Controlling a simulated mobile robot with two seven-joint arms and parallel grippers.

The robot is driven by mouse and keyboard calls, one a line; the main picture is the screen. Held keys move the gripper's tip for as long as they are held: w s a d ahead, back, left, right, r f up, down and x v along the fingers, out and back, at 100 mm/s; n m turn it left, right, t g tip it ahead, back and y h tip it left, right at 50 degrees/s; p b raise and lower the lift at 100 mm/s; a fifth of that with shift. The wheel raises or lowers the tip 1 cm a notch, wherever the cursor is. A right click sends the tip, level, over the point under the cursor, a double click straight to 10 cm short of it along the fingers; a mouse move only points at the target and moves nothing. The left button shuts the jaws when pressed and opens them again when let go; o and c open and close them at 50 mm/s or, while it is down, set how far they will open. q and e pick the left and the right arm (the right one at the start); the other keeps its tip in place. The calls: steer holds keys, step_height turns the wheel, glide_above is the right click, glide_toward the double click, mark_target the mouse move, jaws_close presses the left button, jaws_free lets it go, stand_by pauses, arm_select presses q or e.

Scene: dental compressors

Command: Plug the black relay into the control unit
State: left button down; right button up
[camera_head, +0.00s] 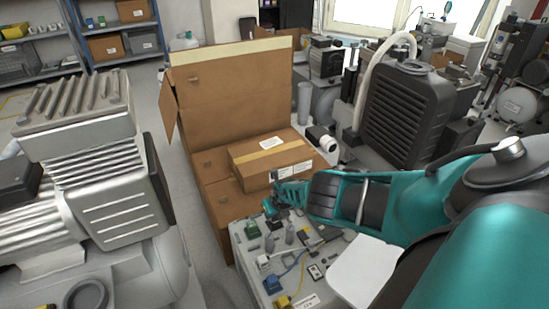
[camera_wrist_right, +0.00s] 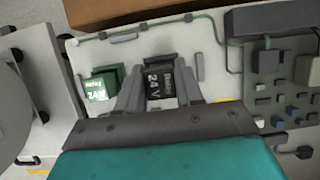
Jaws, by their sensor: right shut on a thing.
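The black relay (camera_wrist_right: 158,80), marked 24 V, is between the two fingers of my right gripper (camera_wrist_right: 158,92) in the right wrist view. The right gripper is shut on it. In the head view this gripper (camera_head: 269,208) is over the far end of the control unit (camera_head: 247,259), a light grey panel with parts and wires. The panel also fills much of the right wrist view (camera_wrist_right: 215,62). A green relay (camera_wrist_right: 103,84) stands on it left of the fingers. I cannot tell whether the black relay touches the panel; its underside is hidden. My left gripper is not in view.
Cardboard boxes (camera_head: 235,105) stand just behind the panel. A large compressor (camera_head: 85,160) is at the left and a dark-cased machine (camera_head: 410,110) at the back right. Wires, a yellow part (camera_head: 272,284) and other components crowd the panel.

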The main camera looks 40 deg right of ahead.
steer(key=o, duration=0.7)
steer(key=shift+c, duration=0.2)
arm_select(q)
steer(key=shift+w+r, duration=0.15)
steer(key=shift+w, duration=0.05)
arm_select(e)
steer(key=o, duration=0.8)
steer(key=shift+r+p, duration=0.4)
step_height(320, 180, up, 3)
steer(key=p, duration=0.2)
steer(key=shift+f+p, duration=0.1)
steer(key=shift+p, duration=0.25)
steer(key=shift+r+p, duration=0.4)
step_height(320, 180, up, 3)
steer(key=p, duration=0.2)
steer(key=shift+f+p, duration=0.15)
steer(key=shift+p, duration=0.2)
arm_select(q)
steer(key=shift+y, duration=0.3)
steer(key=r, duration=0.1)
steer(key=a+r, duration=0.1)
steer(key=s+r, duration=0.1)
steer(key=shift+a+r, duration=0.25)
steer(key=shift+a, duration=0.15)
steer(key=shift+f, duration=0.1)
